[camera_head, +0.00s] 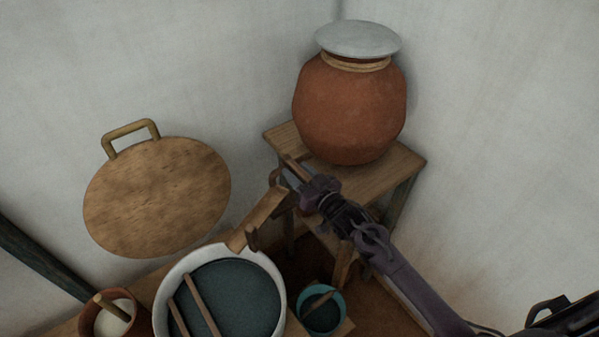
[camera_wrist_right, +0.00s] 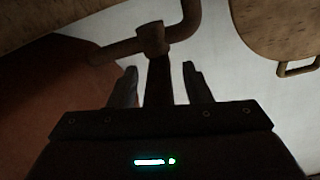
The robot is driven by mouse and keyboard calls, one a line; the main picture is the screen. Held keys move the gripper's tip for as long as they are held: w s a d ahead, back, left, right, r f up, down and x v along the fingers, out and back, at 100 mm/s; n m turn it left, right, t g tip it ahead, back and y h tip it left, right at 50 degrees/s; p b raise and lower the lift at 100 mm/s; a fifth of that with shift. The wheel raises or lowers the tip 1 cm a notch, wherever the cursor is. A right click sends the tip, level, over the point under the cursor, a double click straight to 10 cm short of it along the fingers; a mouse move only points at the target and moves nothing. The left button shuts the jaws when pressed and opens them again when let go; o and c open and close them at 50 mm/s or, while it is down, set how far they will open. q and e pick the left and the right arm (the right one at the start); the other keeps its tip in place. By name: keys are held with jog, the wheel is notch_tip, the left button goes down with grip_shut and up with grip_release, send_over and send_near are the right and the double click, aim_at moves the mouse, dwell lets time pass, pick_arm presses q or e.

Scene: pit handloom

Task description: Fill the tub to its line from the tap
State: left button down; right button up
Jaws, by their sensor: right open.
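The tub (camera_head: 272,268) is a round white-rimmed vessel at the bottom of the head view, with dark blue-green liquid and two wooden sticks across it. I cannot make out its line. The brown tap (camera_head: 274,177) is by the clay pot, partly hidden by my right gripper (camera_head: 291,180). In the right wrist view the tap (camera_wrist_right: 153,38) shows a bent pipe and a lever, with the open fingers of my right gripper (camera_wrist_right: 158,76) either side of the lever. I cannot tell whether they touch it. No water stream is visible. My left gripper is out of view.
The clay pot (camera_head: 350,110) with a grey lid (camera_head: 358,40) stands on a wooden stool (camera_head: 400,165). A wooden chute (camera_head: 257,218) slopes towards the tub. A small teal bowl (camera_head: 338,297) and a brown pot (camera_head: 88,318) flank the tub. A round wooden board (camera_head: 157,198) is behind.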

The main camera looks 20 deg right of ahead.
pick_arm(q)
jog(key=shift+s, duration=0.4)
pick_arm(e)
grip_shut()
jog(key=m+h, duration=0.1)
jog(key=a+m+h, duration=0.1)
jog(key=shift+s+a+t+h, duration=0.1)
jog(key=shift+t+h, duration=0.2)
jog(key=shift+h, duration=0.1)
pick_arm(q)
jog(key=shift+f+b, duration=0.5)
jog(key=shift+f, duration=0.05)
pick_arm(e)
jog(key=m+h, duration=0.1)
jog(key=h, duration=0.1)
jog(key=a+m+h, duration=0.1)
jog(key=m+h, duration=0.1)
jog(key=h, duration=0.1)
jog(key=shift+a+m+h, duration=0.25)
jog(key=shift+m+h, duration=0.05)
grip_release()
